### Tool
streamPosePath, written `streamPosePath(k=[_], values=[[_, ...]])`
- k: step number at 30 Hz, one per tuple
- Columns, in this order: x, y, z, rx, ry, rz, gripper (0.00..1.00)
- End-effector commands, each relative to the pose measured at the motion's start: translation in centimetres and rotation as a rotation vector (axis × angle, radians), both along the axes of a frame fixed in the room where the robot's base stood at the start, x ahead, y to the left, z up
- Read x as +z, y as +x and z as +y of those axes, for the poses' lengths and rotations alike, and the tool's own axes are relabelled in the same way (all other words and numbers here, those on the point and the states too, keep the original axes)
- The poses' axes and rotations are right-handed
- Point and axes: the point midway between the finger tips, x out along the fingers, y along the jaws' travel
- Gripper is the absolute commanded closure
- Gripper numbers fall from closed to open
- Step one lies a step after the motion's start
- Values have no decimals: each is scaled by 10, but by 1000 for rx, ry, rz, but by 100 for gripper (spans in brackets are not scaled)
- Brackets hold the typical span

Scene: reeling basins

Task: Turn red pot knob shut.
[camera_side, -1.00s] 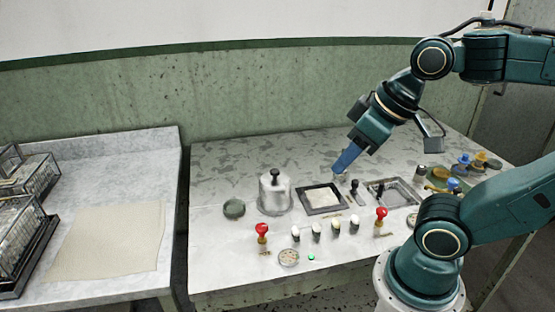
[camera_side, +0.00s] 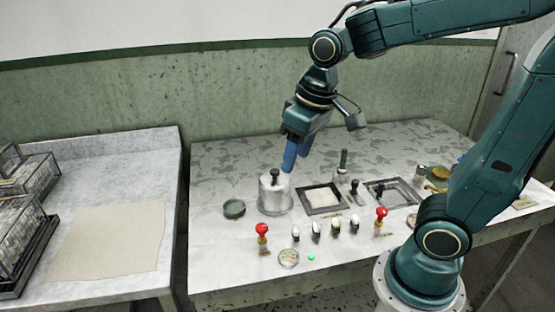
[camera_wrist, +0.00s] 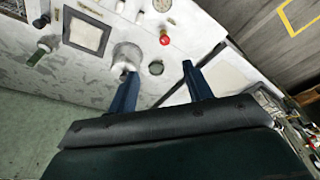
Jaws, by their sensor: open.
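A red knob (camera_side: 262,231) stands upright on the front left of the worktop, in front of the metal pot (camera_side: 268,202). A second red knob (camera_side: 381,214) stands further right; I cannot tell from the pictures which one belongs to the pot. In the wrist view, one red knob (camera_wrist: 164,39) shows beyond the fingers, near the pot (camera_wrist: 128,54). My gripper (camera_side: 292,163) is above and behind the pot in the side view, apart from both red knobs. Its blue fingers (camera_wrist: 160,85) are spread with nothing between them.
Several pale knobs (camera_side: 316,231) stand between the red ones. A round gauge (camera_side: 289,258) and green light (camera_side: 311,257) are in front. A dark-framed basin (camera_side: 324,210) is right of the pot, a small green dish (camera_side: 234,209) left. A separate table (camera_side: 155,170) is further left.

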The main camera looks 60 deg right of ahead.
Motion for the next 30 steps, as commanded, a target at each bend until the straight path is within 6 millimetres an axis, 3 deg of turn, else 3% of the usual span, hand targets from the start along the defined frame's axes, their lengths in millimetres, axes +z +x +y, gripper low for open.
streamPosePath(k=[15, 21, 30], values=[[-62, 73, 7, 0, -3, 201, 50], [-76, 84, 9, 0, -5, 233, 50], [-79, 86, 9, 0, -5, 238, 50]])
